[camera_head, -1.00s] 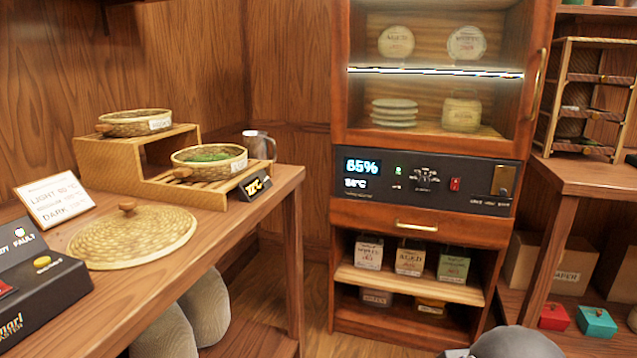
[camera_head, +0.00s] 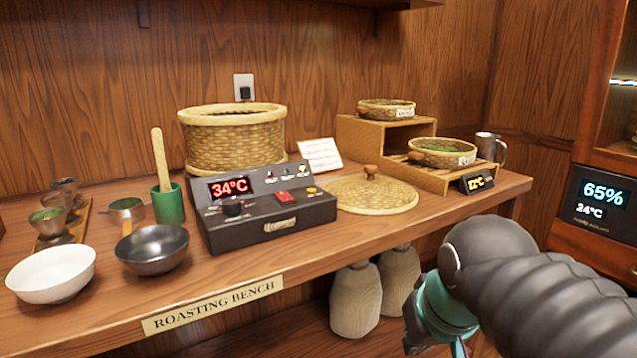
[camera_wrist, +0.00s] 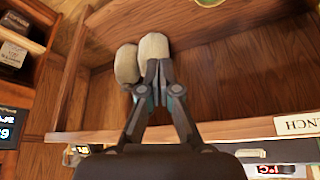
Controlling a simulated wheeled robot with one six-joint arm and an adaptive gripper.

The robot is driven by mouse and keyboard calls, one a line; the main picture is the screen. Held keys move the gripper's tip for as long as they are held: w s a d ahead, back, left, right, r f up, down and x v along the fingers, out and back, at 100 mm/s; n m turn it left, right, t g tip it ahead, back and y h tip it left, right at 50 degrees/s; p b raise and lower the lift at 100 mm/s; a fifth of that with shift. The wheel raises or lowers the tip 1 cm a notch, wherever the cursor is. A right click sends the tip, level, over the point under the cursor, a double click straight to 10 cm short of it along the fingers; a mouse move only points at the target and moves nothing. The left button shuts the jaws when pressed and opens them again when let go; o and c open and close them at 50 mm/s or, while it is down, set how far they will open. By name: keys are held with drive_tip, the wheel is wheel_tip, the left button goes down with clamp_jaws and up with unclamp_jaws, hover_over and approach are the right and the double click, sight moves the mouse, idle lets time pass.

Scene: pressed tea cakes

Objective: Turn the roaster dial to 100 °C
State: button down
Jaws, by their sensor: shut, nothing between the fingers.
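The roaster control box (camera_head: 262,207) sits on the roasting bench, dark, with a red display (camera_head: 230,187) that reads 34°C. A black dial (camera_head: 232,207) sits below the display; its pointer setting is too small to read. A red switch (camera_head: 284,197) and a yellow button (camera_head: 311,190) are to its right. My gripper shows in the wrist view (camera_wrist: 158,68), shut and empty, in front of two pale sacks under the bench. In the head view my arm is at the lower right, well apart from the roaster box.
On the bench (camera_head: 390,231) stand a woven basket (camera_head: 235,140), a flat woven lid (camera_head: 372,194), a black pan (camera_head: 152,248), a white bowl (camera_head: 52,274) and a green cup with a wooden tool (camera_head: 168,203). The sacks (camera_head: 355,300) stand below. A wooden cabinet (camera_head: 610,160) is at the right.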

drive_tip(key=w+a+r+n, duration=0.1)
drive_tip(key=w+a+r, duration=0.35)
drive_tip(key=r, duration=0.25)
wheel_tip(320, 180, up, 14)
drive_tip(key=n+g+y, duration=0.1)
drive_tip(key=n+g, duration=0.2)
drive_tip(key=n, duration=0.1)
hover_over(243, 215)
drive_tip(key=s+a, duration=0.1)
drive_tip(key=s, duration=0.1)
drive_tip(key=shift+s+a+f, duration=0.1)
drive_tip(key=shift+a+f, duration=0.1)
drive_tip(key=shift+f, duration=0.35)
drive_tip(key=shift+s+d+b+x, duration=0.15)
drive_tip(key=shift+b+x, duration=0.4)
drive_tip(key=shift+x, duration=0.35)
drive_tip(key=shift+s+d+b+x, duration=0.1)
drive_tip(key=shift+s+b+x, duration=0.1)
drive_tip(key=shift+b+x, duration=0.55)
drive_tip(key=shift+s+d+b+x, duration=0.15)
drive_tip(key=shift+b+x, duration=0.25)
drive_tip(key=shift+x, duration=0.65)
drive_tip(key=shift+w, duration=0.1)
drive_tip(key=shift+w+d+p, duration=0.35)
drive_tip(key=shift+d+p, duration=0.3)
drive_tip(key=shift+p, duration=0.9)
drive_tip(key=shift+w+d, duration=0.25)
